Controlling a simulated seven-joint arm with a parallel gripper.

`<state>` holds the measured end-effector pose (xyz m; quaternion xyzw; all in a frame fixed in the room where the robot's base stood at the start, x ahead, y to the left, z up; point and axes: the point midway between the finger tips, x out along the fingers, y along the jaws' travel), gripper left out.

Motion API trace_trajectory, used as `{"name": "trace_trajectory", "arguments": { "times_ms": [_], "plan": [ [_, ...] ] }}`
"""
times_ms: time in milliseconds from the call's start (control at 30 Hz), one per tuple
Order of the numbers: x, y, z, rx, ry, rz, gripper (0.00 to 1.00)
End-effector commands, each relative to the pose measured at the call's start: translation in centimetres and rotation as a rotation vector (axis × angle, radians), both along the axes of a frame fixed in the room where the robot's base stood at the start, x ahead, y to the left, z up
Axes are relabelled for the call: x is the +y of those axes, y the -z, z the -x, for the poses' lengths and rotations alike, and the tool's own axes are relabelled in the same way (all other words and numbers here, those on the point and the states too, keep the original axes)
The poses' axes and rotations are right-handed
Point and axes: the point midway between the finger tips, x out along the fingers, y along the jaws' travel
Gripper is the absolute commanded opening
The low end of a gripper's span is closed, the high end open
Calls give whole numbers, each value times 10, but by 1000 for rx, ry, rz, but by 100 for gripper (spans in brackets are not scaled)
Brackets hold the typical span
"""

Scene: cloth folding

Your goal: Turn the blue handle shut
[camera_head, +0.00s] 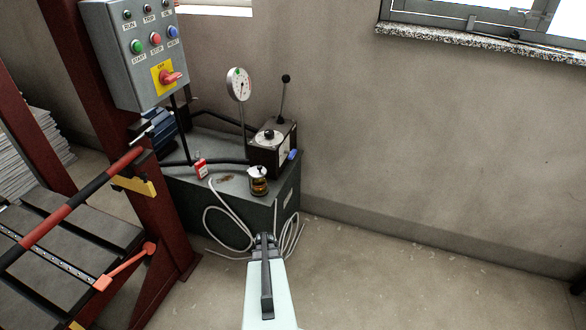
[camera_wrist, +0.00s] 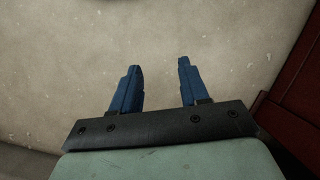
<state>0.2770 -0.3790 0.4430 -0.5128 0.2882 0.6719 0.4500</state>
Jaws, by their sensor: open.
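A small blue handle (camera_head: 292,155) sticks out from the right side of the dark valve block (camera_head: 270,148) on top of the hydraulic tank. It is not visible in the wrist view. My gripper (camera_head: 265,239) is in front of the tank, below the handle in the head view and apart from it. In the wrist view, my gripper (camera_wrist: 160,66) has two blue fingers spread apart with nothing between them.
The dark tank (camera_head: 287,200) carries an amber jar (camera_head: 258,181), a gauge (camera_head: 238,84) and a black-knobbed lever (camera_head: 285,95). White cables (camera_head: 213,232) hang before it. A red press frame (camera_head: 155,205) with a control box (camera_head: 135,52) stands left. Floor (camera_head: 400,275) at right is clear.

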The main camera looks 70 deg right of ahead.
Motion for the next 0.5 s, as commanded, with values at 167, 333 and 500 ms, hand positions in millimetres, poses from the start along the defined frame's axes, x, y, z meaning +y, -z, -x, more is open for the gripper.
{"name": "trace_trajectory", "arguments": {
  "times_ms": [167,333,500],
  "plan": [
    [-67,-1,12,-64,148,11,45],
    [-130,-7,30,-138,289,17,45],
    [-201,-18,52,-234,433,22,45]
  ]
}}
